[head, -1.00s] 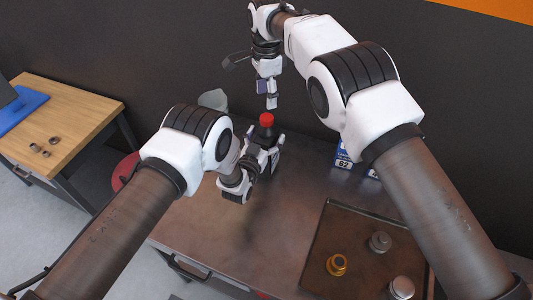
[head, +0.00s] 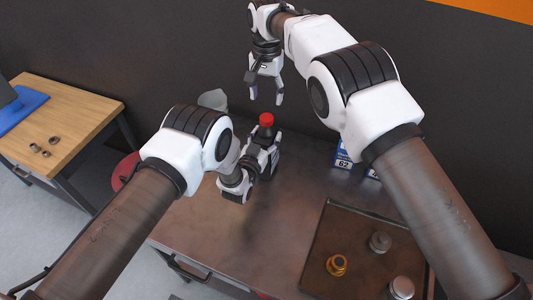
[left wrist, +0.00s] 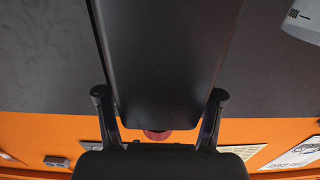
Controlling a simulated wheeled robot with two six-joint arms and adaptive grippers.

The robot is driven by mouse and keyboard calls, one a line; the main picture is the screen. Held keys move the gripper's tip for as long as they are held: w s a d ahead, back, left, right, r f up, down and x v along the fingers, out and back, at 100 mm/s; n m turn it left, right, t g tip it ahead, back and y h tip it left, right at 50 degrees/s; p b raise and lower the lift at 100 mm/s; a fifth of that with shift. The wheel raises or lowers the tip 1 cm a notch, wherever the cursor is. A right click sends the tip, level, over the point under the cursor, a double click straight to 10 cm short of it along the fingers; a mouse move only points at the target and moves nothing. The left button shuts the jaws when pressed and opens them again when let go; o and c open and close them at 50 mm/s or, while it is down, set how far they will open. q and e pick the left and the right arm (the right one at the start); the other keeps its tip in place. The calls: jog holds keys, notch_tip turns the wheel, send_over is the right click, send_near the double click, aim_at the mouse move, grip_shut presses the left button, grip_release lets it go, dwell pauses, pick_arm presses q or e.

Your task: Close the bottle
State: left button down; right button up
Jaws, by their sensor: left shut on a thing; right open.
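A dark bottle (head: 267,168) with a red cap (head: 267,119) on its top stands upright at the back of the metal workbench. My left gripper (head: 264,147) is shut on the bottle's body from the near side and hides part of it. In the left wrist view the black bottle (left wrist: 168,50) lies between the two fingers, and a sliver of the red cap (left wrist: 157,134) shows past it. How tight the cap sits cannot be seen. My right gripper (head: 266,97) is open and empty above the cap, fingers pointing down, apart from it.
A grey container (head: 213,99) stands left of the bottle; it also shows in the left wrist view (left wrist: 303,20). Blue-and-white boxes (head: 343,155) stand to the right. A tray (head: 325,232) with metal parts lies at front right. The bench (head: 220,235) is clear in front.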

jog(key=n, duration=0.6)
jog(key=shift+n, duration=0.3)
jog(key=n, duration=0.3)
pick_arm(q)
jog(key=shift+r, duration=0.1)
pick_arm(e)
jog(key=n, duration=0.9)
jog(key=shift+n, duration=0.3)
jog(key=n, duration=1.6)
